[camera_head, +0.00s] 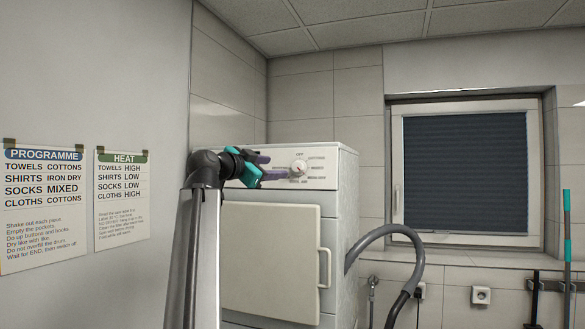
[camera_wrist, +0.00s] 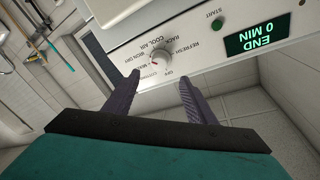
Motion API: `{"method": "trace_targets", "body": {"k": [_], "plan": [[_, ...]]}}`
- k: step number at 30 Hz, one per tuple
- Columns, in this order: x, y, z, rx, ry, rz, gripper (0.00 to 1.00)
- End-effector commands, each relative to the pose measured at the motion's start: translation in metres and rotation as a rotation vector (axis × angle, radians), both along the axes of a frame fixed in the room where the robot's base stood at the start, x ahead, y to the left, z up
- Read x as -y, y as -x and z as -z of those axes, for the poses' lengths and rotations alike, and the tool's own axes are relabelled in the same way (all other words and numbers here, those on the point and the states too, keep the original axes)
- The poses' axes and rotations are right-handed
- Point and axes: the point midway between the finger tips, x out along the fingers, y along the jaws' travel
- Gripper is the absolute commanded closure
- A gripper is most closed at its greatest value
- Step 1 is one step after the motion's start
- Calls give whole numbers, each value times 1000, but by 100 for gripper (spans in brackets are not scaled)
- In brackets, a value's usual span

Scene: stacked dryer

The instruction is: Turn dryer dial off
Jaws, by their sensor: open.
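In the head view my gripper (camera_head: 278,166) is just left of the dial.
A lit display (camera_wrist: 257,36) reads END 0 MIN, beside a green START button (camera_wrist: 217,24). The dryer door (camera_head: 270,258) is closed below the panel. A grey hose (camera_head: 395,231) curves out at the dryer's right. PROGRAMME (camera_head: 44,200) and HEAT (camera_head: 122,195) notices hang on the left wall.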

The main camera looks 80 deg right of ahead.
Motion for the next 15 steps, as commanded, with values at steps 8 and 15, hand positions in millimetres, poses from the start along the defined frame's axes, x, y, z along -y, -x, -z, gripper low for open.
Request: {"method": "trace_targets", "body": {"k": [8,15], "plan": [[37,17,-2,0,-2,2,49],[68,30,-3,1,-2,1,49]]}}
